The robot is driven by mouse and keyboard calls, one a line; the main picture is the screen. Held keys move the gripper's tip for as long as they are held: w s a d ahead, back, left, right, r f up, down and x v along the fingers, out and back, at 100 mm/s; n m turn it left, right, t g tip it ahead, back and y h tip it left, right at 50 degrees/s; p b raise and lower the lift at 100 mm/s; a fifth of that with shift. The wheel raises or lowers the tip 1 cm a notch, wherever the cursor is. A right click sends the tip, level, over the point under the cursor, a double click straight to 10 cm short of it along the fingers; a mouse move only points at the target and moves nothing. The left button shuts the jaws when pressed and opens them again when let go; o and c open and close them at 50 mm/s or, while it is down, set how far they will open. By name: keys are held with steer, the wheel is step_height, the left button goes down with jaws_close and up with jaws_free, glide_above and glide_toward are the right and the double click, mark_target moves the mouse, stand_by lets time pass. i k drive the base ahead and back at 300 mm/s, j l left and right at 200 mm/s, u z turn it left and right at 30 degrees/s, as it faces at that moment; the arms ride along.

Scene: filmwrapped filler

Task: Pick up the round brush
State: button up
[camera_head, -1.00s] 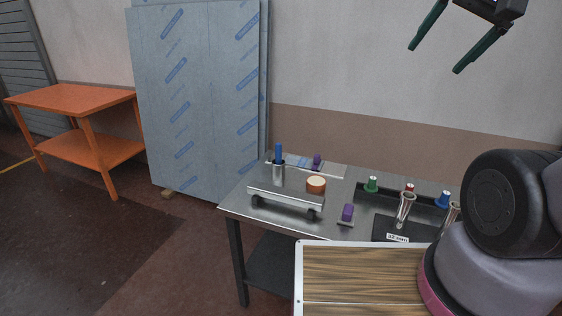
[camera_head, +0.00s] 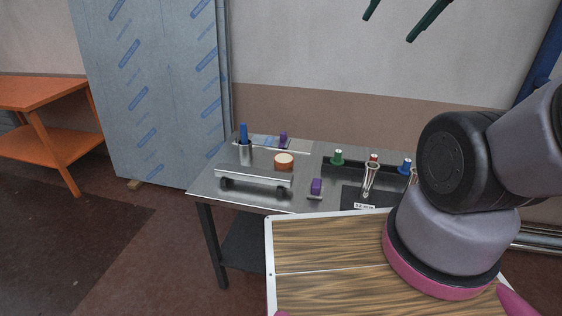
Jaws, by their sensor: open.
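A low round piece with an orange-brown side and a pale top (camera_head: 284,162) sits on the metal table (camera_head: 215,181), at the back edge of a raised silver bar. It may be the round brush, but bristles cannot be made out. My gripper (camera_head: 388,29) shows only as two dark green fingers at the top edge. They are spread apart with nothing between them, high above the table and to the right of the round piece. The rest of the gripper is out of frame.
A metal cup with a blue-handled item (camera_head: 244,142) stands left of the round piece. Film-wrapped panels (camera_head: 150,90) stand behind left.

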mark_target(244, 128)
steer(key=i+j, duration=0.15)
steer(key=j, duration=0.2)
steer(key=i+j+z, duration=0.1)
steer(key=j, duration=0.25)
steer(key=i+j, duration=0.15)
steer(key=j, duration=0.2)
steer(key=i+j+z, duration=0.1)
steer(key=j, duration=0.25)
steer(key=i+j, duration=0.15)
steer(key=j, duration=0.25)
